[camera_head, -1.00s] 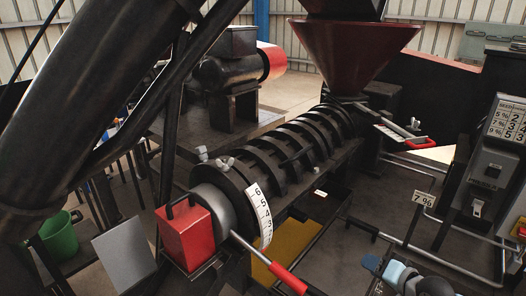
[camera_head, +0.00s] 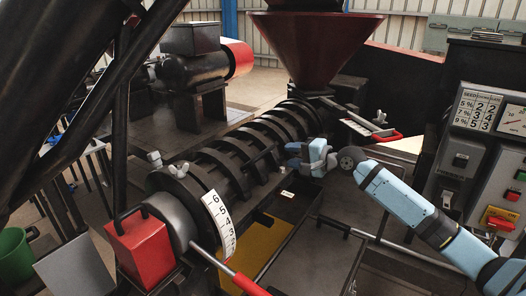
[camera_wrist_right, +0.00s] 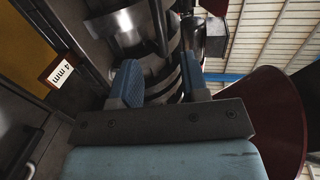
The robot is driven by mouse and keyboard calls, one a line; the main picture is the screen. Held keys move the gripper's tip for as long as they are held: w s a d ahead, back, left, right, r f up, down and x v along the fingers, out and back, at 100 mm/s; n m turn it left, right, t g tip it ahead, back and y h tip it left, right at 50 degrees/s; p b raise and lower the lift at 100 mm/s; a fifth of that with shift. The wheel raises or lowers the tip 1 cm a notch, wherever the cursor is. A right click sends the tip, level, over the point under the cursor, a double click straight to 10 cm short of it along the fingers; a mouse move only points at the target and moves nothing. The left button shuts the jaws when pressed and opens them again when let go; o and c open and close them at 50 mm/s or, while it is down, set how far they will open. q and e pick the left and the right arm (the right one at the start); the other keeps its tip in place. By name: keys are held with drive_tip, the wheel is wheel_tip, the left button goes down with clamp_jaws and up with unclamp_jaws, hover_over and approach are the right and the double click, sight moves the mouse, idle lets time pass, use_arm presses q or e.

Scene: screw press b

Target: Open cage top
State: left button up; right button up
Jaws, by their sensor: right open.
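The press cage (camera_head: 222,155) is a dark ribbed cylinder in the middle of the head view, running from the front left toward the hopper. Its top half looks closed on the lower half. My right gripper (camera_head: 291,155) is at the right side of the cage, near its far half, with its fingers pointing at the ribs. In the right wrist view my right gripper (camera_wrist_right: 162,78) shows two blue fingers spread apart, with dark metal of the cage (camera_wrist_right: 155,60) beyond them. Nothing is visibly held; contact cannot be told. My left gripper is not in view.
A dark red hopper (camera_head: 316,40) stands over the cage's far end. A red-handled lever (camera_head: 238,280) and a red block (camera_head: 143,248) are at the near end. Another red handle (camera_head: 385,134) is beyond my right gripper. A control panel (camera_head: 480,150) stands at the right.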

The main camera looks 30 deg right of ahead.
sight(267, 152)
drive_tip(key=p+x, duration=0.1)
drive_tip(key=x, duration=0.9)
clamp_jaws()
